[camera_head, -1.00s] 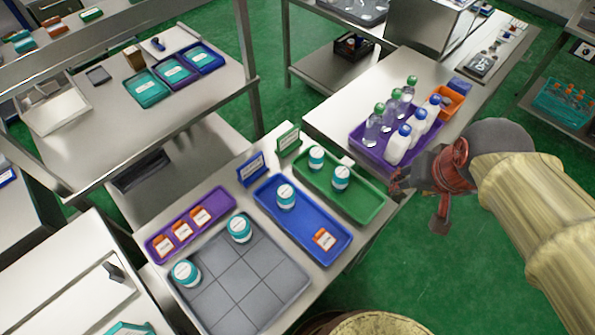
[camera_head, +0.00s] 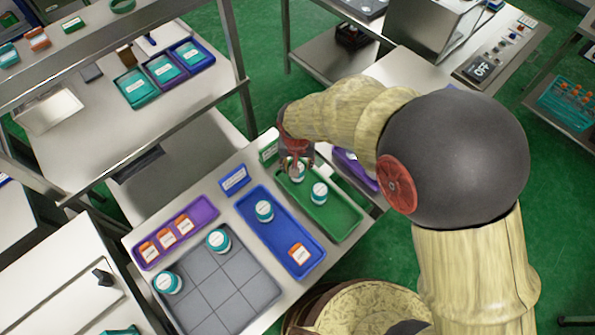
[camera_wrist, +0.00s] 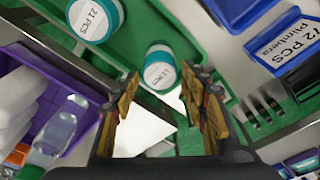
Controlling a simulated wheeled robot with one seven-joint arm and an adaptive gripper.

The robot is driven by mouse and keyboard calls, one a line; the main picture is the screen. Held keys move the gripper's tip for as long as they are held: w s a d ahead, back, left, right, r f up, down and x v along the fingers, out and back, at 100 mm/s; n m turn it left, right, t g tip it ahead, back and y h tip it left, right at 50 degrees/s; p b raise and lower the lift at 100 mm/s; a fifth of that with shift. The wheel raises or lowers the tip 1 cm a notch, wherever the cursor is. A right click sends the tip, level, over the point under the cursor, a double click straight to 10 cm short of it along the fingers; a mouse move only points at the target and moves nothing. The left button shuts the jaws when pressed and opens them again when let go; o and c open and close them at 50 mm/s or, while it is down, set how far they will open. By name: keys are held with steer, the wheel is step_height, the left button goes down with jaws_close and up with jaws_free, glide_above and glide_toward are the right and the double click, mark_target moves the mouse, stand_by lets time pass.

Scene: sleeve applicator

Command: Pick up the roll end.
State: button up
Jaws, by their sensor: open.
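In the head view, two white-and-teal labelled rolls lie in the green tray (camera_head: 338,222): a far one (camera_head: 298,171) and a nearer one (camera_head: 319,193). I cannot tell by name which is the roll end. My gripper (camera_head: 296,158) is over the far roll and partly covers it. In the wrist view, my gripper (camera_wrist: 158,90) is open and empty, with the far roll (camera_wrist: 160,70) just beyond and between its fingertips. Its label seems to read a small "PCS" count. The nearer roll (camera_wrist: 95,18), marked "21 PCS", is at the top left.
A blue tray (camera_head: 283,232) beside the green one holds another roll (camera_head: 264,210) and an orange-white packet (camera_head: 299,253). A grey gridded tray (camera_head: 220,285) holds two more rolls. Sign stands (camera_head: 234,179) rise behind the trays. A purple tray with bottles (camera_wrist: 70,120) is close by the gripper.

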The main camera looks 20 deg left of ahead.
steer(key=f, duration=0.4)
steer(key=f+b, duration=0.1)
steer(key=f, duration=0.1)
steer(key=shift+w+a+f, duration=0.1)
steer(key=shift+w+f, duration=0.15)
steer(key=shift+f, duration=0.05)
steer(key=shift+c, duration=0.8)
steer(key=c, duration=0.7)
steer(key=shift+c, duration=0.3)
